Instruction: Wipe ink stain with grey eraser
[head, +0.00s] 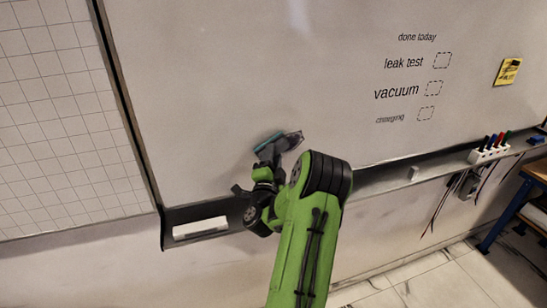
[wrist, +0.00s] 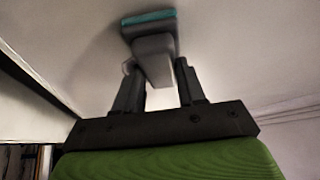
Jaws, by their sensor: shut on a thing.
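The grey eraser (wrist: 152,52) has a teal pad on its far end, and my gripper (wrist: 156,70) is shut on its grey body. In the head view the eraser (head: 268,141) is at the lower middle of the whiteboard (head: 230,70), with its teal edge toward the board. I cannot tell whether the pad touches the board. My gripper (head: 272,155) is close in front of the board, above its lower ledge.
The ledge (head: 385,180) carries a small white block (head: 413,173) and a marker holder (head: 487,154). Printed words with dashed boxes and a yellow note (head: 508,71) are at upper right.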

